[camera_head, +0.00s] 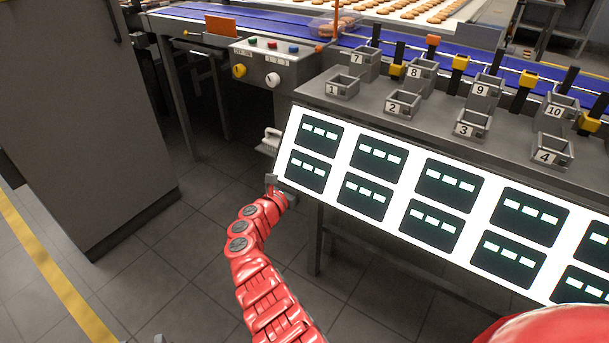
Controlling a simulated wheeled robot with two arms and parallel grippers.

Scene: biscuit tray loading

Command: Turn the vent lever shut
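No part in view is clearly recognisable as a vent lever. A light grey handle-like piece (271,139) sticks out just left of the bright display panel (289,131); I cannot tell whether it is the lever. My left arm reaches up from the bottom, and its small grey gripper (271,183) is at the panel's lower left corner, below the grey piece and apart from it. The fingers are too small and partly hidden to show whether they are open. My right gripper is out of view; only a red part of my body shows at the lower right.
A control box (270,65) with coloured buttons and knobs stands at the back, beside a blue conveyor (290,18). Numbered grey holders (341,87) stand on the shelf above the panel. A grey cabinet (80,110) fills the left. The floor between is clear.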

